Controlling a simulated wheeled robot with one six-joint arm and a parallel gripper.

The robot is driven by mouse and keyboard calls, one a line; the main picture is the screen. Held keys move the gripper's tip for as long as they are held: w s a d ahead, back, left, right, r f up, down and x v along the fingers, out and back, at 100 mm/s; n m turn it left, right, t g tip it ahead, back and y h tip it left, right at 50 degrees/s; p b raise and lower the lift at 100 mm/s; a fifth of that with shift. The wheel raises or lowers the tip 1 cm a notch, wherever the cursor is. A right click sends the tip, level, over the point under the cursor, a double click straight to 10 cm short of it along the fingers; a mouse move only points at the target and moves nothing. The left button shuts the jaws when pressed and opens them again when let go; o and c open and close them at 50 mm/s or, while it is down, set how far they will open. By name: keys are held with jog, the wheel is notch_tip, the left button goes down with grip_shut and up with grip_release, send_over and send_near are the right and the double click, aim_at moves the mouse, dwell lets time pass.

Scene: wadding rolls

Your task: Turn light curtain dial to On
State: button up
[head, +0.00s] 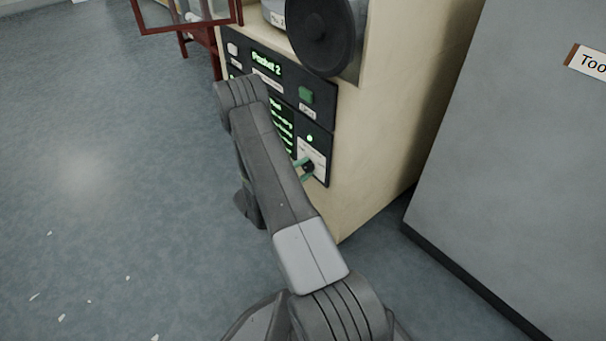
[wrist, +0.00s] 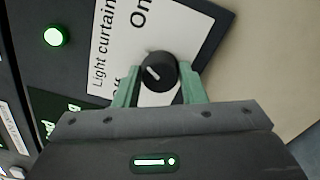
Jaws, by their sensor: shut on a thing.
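The light curtain dial (wrist: 158,72) is a small black round knob with a white mark, on a white label plate (wrist: 188,27) reading "Light curtain". "On" stands above the dial in the wrist view, and part of "Off" shows at its lower left, partly hidden by a finger. The white mark slants toward the upper left. My gripper (wrist: 158,88) has its green fingers on either side of the dial and is shut on it. In the head view, the dial (head: 308,167) and my gripper (head: 303,171) show at the cabinet's lower panel, partly behind my arm.
A green lamp (wrist: 54,36) is lit beside the label. The cream cabinet (head: 385,130) carries a screen reading "Pocket 2" (head: 266,62), a green button (head: 306,95) and a black disc (head: 320,32). A grey cabinet (head: 510,150) stands at the right. Open floor (head: 100,170) lies left.

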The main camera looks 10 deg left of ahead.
jog(key=shift+m+b, duration=0.4)
jog(key=shift+m, duration=0.2)
jog(key=o, duration=1)
jog(key=p+v, duration=0.3)
jog(key=v, duration=1)
jog(key=shift+s+a+p, duration=0.25)
jog(key=shift+s+p, duration=0.05)
jog(key=b+x, duration=0.3)
jog(key=x, duration=1)
jog(key=shift+w+d+b, duration=0.25)
jog(key=shift+w+b, duration=0.05)
